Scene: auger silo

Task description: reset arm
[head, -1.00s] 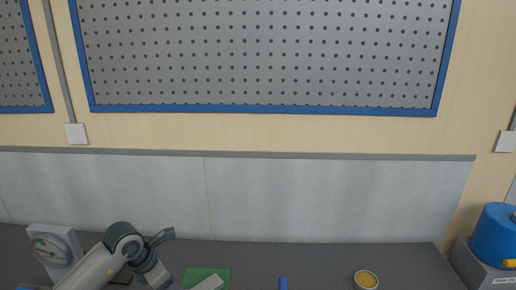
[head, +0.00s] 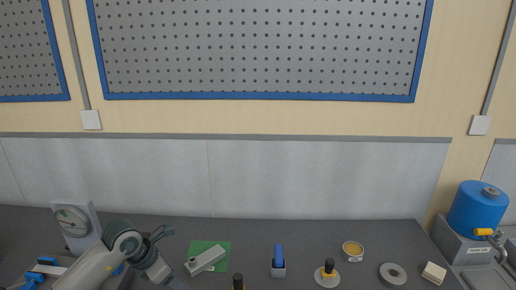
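My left arm comes in from the lower left, over the dark bench (head: 330,236). Its wrist end, with my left gripper (head: 160,274), is near the bottom edge, left of a green mat. The fingers are too small and partly hidden, so I cannot tell whether they are open or shut. No held object shows. My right arm and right gripper are not in view.
A dial gauge (head: 72,220) stands behind my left arm. A grey block (head: 206,259) lies on the green mat (head: 222,246). Rightward are a blue-handled tool (head: 279,256), an open tin (head: 353,251), a grey ring (head: 393,274), a pale block (head: 434,273) and a blue tank (head: 478,208).

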